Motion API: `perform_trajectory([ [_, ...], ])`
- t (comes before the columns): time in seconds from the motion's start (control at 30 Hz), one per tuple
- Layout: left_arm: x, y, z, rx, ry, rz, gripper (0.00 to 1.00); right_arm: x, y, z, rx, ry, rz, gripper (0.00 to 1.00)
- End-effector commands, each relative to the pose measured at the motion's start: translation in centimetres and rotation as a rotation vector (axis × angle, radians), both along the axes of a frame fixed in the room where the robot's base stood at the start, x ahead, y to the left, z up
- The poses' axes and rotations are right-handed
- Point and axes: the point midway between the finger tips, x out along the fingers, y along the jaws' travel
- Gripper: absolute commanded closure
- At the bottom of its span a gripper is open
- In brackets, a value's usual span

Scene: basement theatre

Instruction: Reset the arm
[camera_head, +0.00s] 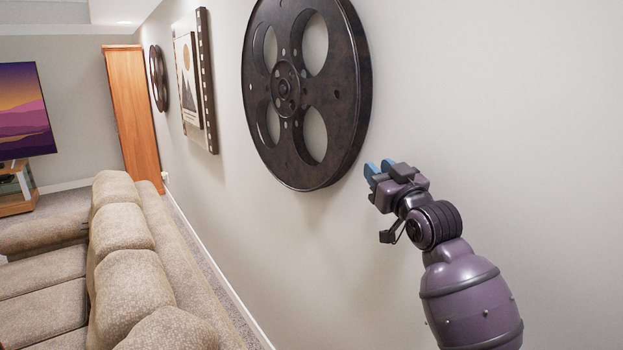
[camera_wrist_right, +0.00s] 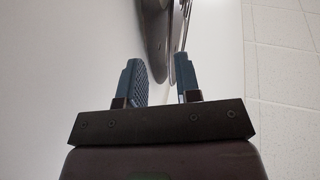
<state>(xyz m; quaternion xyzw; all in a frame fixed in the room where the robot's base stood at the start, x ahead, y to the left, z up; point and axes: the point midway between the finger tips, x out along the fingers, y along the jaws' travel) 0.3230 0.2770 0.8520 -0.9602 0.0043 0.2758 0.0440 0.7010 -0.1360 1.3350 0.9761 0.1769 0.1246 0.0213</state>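My right arm comes in from the lower right of the head view and points up and forward. Its gripper (camera_head: 379,170) is raised next to the wall, just right of the lower edge of a large film reel (camera_head: 346,135). In the right wrist view the two blue fingers of the gripper (camera_wrist_right: 165,85) stand apart with nothing between them. The reel (camera_wrist_right: 155,35) shows beyond the fingertips there. My left gripper is not in either view.
The pale wall (camera_head: 480,90) runs close along my right side. A framed picture (camera_head: 187,85) and a smaller reel (camera_head: 158,78) hang farther along. A beige sofa (camera_head: 130,260) stands at left, with a narrow carpet strip (camera_head: 200,255) between it and the wall. A wooden door-like panel (camera_head: 133,115) and a television (camera_head: 22,110) are at the back.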

Motion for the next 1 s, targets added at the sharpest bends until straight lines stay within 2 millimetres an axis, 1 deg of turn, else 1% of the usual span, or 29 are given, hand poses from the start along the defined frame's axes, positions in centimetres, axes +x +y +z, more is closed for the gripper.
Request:
perform_trajectory([
  [0.03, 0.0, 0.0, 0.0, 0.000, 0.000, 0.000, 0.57, -0.5, -0.8, -2.5, -0.003, 0.017, -0.021, 0.69],
  [0.07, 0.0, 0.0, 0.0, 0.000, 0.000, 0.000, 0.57, -0.9, -1.3, -3.8, -0.006, 0.025, -0.035, 0.69],
  [0.1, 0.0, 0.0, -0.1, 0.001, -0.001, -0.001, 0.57, -1.4, -1.9, -5.7, -0.012, 0.037, -0.053, 0.69],
  [0.27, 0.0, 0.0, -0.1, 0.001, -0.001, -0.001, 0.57, -4.2, -4.2, -13.0, -0.035, 0.094, -0.116, 0.69],
  [0.3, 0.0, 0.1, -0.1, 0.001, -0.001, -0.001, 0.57, -5.0, -4.7, -14.7, -0.042, 0.110, -0.130, 0.69],
  [0.37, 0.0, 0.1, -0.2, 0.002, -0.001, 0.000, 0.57, -6.3, -5.5, -17.3, -0.051, 0.137, -0.151, 0.69],
  [0.4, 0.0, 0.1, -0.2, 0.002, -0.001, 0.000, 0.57, -7.3, -6.1, -19.1, -0.058, 0.156, -0.165, 0.69],
  [0.47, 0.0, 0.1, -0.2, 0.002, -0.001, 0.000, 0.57, -8.8, -6.8, -21.6, -0.068, 0.186, -0.184, 0.69],
  [0.5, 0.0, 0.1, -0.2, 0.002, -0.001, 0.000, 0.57, -9.9, -7.3, -23.3, -0.076, 0.208, -0.197, 0.69],
  [0.57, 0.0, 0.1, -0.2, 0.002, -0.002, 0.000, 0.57, -11.6, -8.1, -25.8, -0.086, 0.243, -0.214, 0.69],
  [0.6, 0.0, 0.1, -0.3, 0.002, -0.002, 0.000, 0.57, -12.8, -8.5, -27.4, -0.094, 0.267, -0.226, 0.69],
  [0.67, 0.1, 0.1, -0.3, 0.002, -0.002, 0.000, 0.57, -14.7, -9.2, -29.7, -0.103, 0.304, -0.242, 0.69],
  [0.7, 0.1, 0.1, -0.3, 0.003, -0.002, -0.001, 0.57, -16.0, -9.7, -31.3, -0.111, 0.332, -0.253, 0.69],
  [0.77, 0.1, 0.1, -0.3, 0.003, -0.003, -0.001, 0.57, -18.1, -10.3, -33.6, -0.122, 0.374, -0.267, 0.69],
  [0.8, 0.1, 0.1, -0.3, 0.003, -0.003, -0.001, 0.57, -19.6, -10.7, -35.1, -0.127, 0.405, -0.277, 0.69],
  [0.87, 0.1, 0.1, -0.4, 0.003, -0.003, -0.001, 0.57, -21.9, -11.2, -37.3, -0.135, 0.454, -0.291, 0.69],
  [0.9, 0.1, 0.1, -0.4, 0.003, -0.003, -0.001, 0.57, -23.4, -11.6, -38.7, -0.139, 0.487, -0.299, 0.69],
  [0.97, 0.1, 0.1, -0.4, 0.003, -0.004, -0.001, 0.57, -25.9, -12.1, -40.8, -0.142, 0.540, -0.311, 0.69],
  [1.0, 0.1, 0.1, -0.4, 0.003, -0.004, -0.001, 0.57, -27.5, -12.4, -42.1, -0.143, 0.575, -0.319, 0.69],
])
